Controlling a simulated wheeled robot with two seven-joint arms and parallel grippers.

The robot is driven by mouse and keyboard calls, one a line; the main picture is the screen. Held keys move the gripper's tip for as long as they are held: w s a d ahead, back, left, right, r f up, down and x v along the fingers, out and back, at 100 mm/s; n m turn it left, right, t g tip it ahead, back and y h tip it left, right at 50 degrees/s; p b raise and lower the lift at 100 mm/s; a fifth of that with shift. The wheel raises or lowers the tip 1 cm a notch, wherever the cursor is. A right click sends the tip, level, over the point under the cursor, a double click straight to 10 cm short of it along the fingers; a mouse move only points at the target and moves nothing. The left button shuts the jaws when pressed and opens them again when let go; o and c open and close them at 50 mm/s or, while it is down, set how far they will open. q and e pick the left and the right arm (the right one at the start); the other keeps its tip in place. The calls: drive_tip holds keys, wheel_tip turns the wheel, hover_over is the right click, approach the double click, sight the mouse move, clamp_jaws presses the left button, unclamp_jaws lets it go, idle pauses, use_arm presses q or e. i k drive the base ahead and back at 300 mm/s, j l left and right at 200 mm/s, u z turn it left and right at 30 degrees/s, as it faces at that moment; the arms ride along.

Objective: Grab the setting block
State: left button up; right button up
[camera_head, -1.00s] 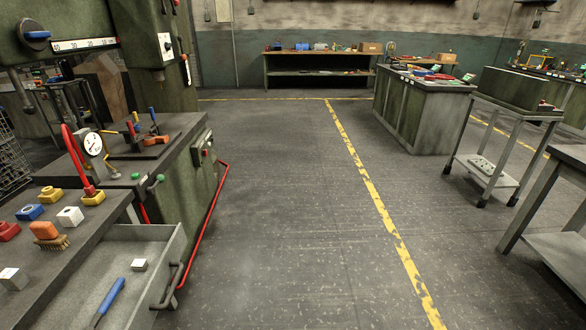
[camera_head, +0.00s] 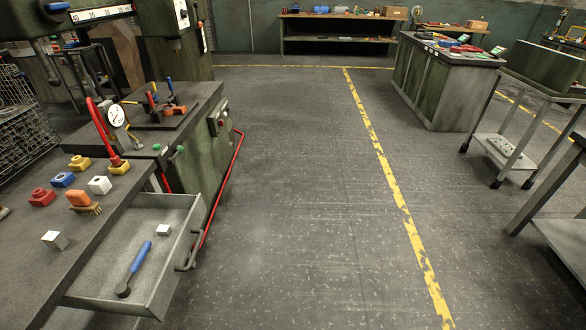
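Two small plain pale metal blocks could be the setting block; I cannot tell which one it is. One block (camera_head: 163,230) lies inside the open drawer (camera_head: 182,272), near its back right. The other block (camera_head: 55,239) sits on the bench top (camera_head: 25,280) at the lower left. A blue-handled tool (camera_head: 135,267) with a dark head lies in the drawer, in front of the first block. Neither of my grippers is in view.
Red, blue, yellow and white castings and an orange brush (camera_head: 82,202) stand on the bench. A red rail (camera_head: 222,190) runs beside the machine. The floor (camera_head: 300,220) is clear.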

sight(56, 241)
drive_tip(key=u, duration=1.9)
drive_tip(key=i+l, duration=0.45)
